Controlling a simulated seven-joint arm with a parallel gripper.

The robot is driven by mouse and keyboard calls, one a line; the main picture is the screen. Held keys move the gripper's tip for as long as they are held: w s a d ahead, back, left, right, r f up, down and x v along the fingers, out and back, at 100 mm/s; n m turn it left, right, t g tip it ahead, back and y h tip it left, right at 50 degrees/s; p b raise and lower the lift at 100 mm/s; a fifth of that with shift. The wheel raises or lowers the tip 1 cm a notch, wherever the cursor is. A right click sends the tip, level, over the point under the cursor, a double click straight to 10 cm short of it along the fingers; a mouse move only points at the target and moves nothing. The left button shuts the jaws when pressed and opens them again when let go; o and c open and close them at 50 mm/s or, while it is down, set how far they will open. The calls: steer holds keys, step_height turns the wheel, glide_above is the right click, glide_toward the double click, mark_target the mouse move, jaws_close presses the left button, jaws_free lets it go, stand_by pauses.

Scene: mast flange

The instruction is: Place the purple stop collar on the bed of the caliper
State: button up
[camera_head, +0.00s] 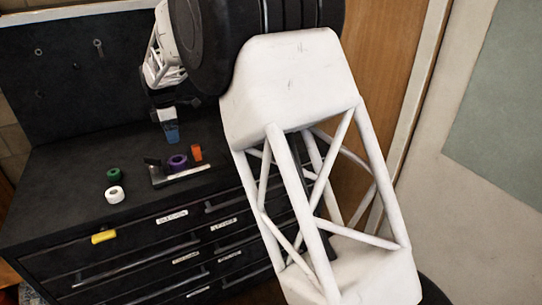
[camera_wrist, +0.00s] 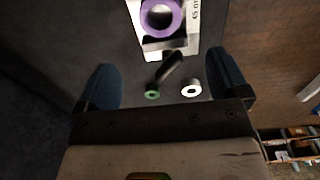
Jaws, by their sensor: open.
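The purple stop collar (camera_head: 171,164) is a thick ring lying flat at the caliper (camera_head: 190,174) on the black cabinet top. In the wrist view the collar (camera_wrist: 160,33) lies over the caliper's pale bed (camera_wrist: 193,38), beside a dark jaw, with markings at its right. My gripper (camera_head: 171,133) is above and behind the collar in the head view, with blue fingers. In the wrist view its fingers (camera_wrist: 162,72) are spread wide with nothing between them. The collar is ahead of the fingertips, apart from them. The top of the collar is cut off in the wrist view.
A green ring (camera_head: 113,175) and a white ring (camera_head: 115,194) lie to the left. A yellow piece (camera_head: 104,237) is at the cabinet's front edge. The far left of the top is clear.

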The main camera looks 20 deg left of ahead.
steer(key=w+d+r+m, duration=0.1)
steer(key=d+r+m, duration=0.25)
steer(key=d, duration=0.75)
steer(key=w+d+r+m, duration=0.15)
steer(key=d+r, duration=0.35)
steer(key=d, duration=0.6)
steer(key=s+d+r+m, duration=0.2)
steer(key=d, duration=0.6)
steer(key=s+d+r+m+t, duration=0.1)
steer(key=s+d+r+m, duration=0.15)
steer(key=d, duration=0.45)
steer(key=s+d+r+m, duration=0.1)
steer(key=d+m, duration=0.2)
steer(key=d, duration=0.5)
steer(key=s+d+m+t, duration=0.1)
steer(key=s+d+m, duration=0.3)
steer(key=s+d, duration=0.45)
steer(key=s+d+m, duration=0.3)
steer(key=s+d, duration=0.2)
steer(key=d, duration=0.6)
steer(key=s+d+f+m, duration=0.3)
steer(key=s+d+m, duration=0.1)
steer(key=s, duration=0.4)
steer(key=s+d+f+m, duration=0.3)
steer(key=s+d, duration=0.3)
steer(key=s, duration=0.3)
steer(key=shift+s+d+f+m+t, duration=0.15)
steer(key=shift+d+f+m+t, duration=0.2)
steer(key=shift+f, duration=0.2)
